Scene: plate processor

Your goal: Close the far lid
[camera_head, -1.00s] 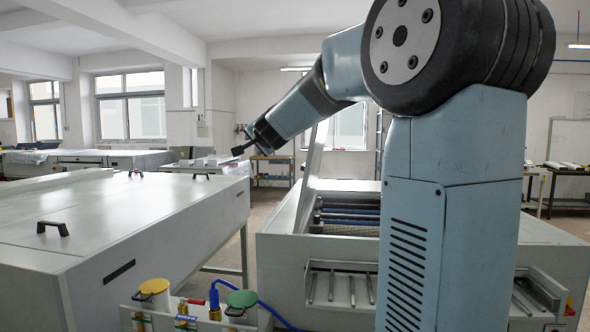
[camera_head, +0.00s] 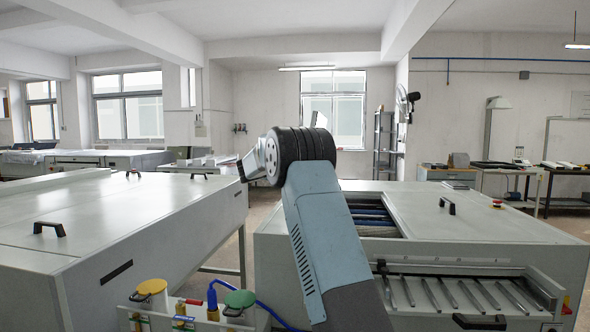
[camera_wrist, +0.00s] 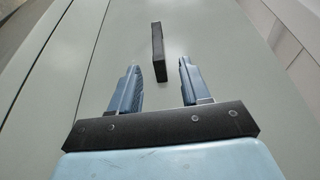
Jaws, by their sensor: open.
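The far lid (camera_head: 320,121) of the right-hand plate processor (camera_head: 480,232) is mostly hidden behind my arm. Only a pale sliver, seemingly its upper edge, shows above my arm joint, so it appears raised. The open bay (camera_head: 372,218) with blue rollers shows just right of my arm. My gripper (camera_head: 241,171) is partly hidden left of my arm. In the wrist view my gripper (camera_wrist: 160,65) is open and empty. A black bar handle (camera_wrist: 158,52) on a pale panel lies ahead, between the fingertips in the picture. I cannot tell which panel this is, or any contact.
A long pale machine (camera_head: 130,225) with black handles stands at the left. The processor's closed right cover has a black handle (camera_head: 447,205).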

